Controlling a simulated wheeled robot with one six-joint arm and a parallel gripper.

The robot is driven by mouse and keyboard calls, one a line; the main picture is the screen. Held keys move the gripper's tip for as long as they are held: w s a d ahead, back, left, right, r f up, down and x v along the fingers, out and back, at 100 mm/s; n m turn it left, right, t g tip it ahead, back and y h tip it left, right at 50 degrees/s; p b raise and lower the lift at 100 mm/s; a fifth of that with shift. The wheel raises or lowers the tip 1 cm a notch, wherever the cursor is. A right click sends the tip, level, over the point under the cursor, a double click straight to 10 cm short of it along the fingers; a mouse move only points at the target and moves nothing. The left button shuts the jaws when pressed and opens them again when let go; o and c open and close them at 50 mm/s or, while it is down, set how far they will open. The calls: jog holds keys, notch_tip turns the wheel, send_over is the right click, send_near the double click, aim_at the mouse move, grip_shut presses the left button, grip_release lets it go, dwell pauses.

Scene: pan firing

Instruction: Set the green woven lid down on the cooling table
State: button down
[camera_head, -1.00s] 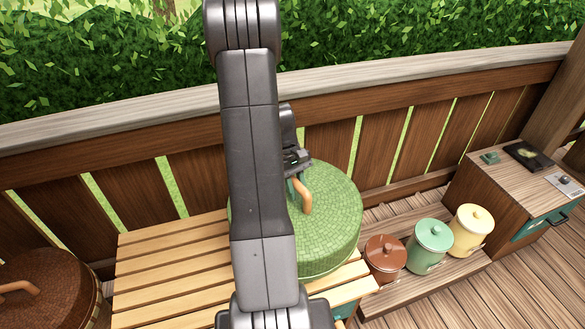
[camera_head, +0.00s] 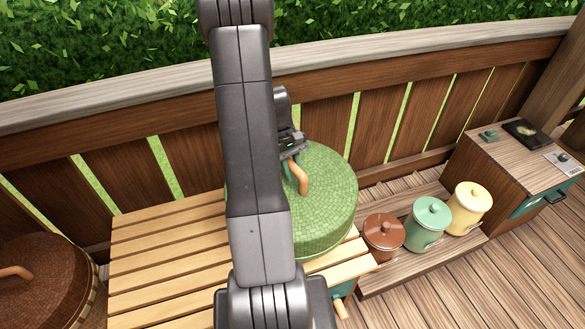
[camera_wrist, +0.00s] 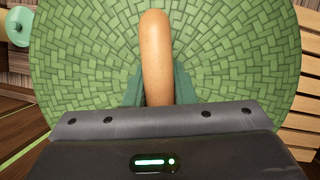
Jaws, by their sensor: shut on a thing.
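The green woven lid (camera_head: 325,201) is a large round lid with a curved tan handle (camera_head: 302,178). It is over the right part of the slatted wooden cooling table (camera_head: 165,265); I cannot tell whether it touches the slats. My gripper (camera_head: 292,155) is shut on the handle from the back left. In the wrist view the lid (camera_wrist: 90,60) fills most of the picture, with the handle (camera_wrist: 157,60) upright between my gripper's fingers (camera_wrist: 158,90). My arm hides the lid's left part and some of the table in the head view.
A brown woven lid or basket (camera_head: 45,275) stands at the left. Brown (camera_head: 383,236), green (camera_head: 428,222) and yellow (camera_head: 468,207) canisters stand on a low shelf at the right, near a wooden cabinet (camera_head: 500,165). A fence (camera_head: 325,125) runs behind. The table's left slats are bare.

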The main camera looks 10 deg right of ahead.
notch_tip(320, 180, down, 12)
jog(key=b, duration=0.7)
jog(key=shift+b, duration=0.4)
jog(key=shift+f+b, duration=0.45)
jog(key=shift+f, duration=0.1)
dwell(0.4)
jog(key=c, duration=1.1)
grip_release()
jog(key=shift+r, duration=0.1)
jog(key=v, duration=1.3)
jog(key=shift+w+a+r+p, duration=0.1)
jog(key=shift+r+p, duration=0.2)
jog(key=shift+r, duration=0.1)
jog(key=x, duration=1.3)
jog(key=shift+f, duration=0.25)
